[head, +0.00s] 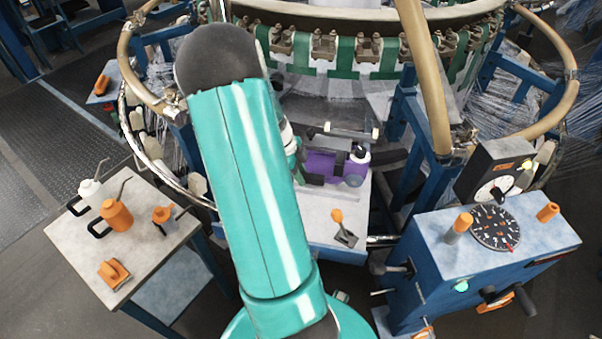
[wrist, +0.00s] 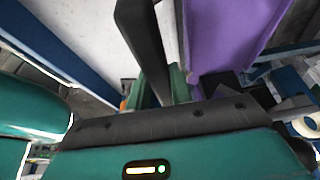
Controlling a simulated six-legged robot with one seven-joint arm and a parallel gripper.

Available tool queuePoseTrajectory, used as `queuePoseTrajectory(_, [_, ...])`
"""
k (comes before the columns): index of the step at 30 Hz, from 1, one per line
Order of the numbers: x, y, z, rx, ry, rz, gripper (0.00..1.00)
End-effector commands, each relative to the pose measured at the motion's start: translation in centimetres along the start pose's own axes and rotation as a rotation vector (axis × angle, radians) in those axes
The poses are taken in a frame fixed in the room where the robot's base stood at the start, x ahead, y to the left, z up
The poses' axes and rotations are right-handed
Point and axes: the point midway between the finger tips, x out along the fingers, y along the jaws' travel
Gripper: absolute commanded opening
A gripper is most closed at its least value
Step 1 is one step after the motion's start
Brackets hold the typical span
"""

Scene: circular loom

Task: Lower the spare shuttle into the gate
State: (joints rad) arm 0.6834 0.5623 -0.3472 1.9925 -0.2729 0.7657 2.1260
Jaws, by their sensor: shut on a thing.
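The spare shuttle is a purple body (head: 322,165) with a pale, dark-capped roll at its right end, just right of my arm in the head view. It hangs low over or at the pale plate in front of the loom; contact cannot be told. Its purple side (wrist: 232,38) fills the upper right of the wrist view. My gripper (wrist: 165,60) is shut on the shuttle; its grip is partly hidden, and my teal arm covers most of it in the head view. A dark bar with cream ends (head: 345,132) sits just behind the shuttle. I cannot make out the gate clearly.
The loom ring (head: 365,18) with green straps stands behind. A tan post (head: 424,75) and blue frame lie to the right. An orange-knobbed lever (head: 342,228) stands on the pale plate in front. A control box (head: 497,238) is at right, a bottle table (head: 75,232) at left.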

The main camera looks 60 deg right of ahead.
Motion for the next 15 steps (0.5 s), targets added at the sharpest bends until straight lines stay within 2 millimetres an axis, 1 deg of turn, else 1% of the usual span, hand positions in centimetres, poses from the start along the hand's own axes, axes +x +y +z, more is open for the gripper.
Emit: queuePoseTrajectory(15, [1.2,-0.1,0.5,0.001,0.001,-0.002,0.0])
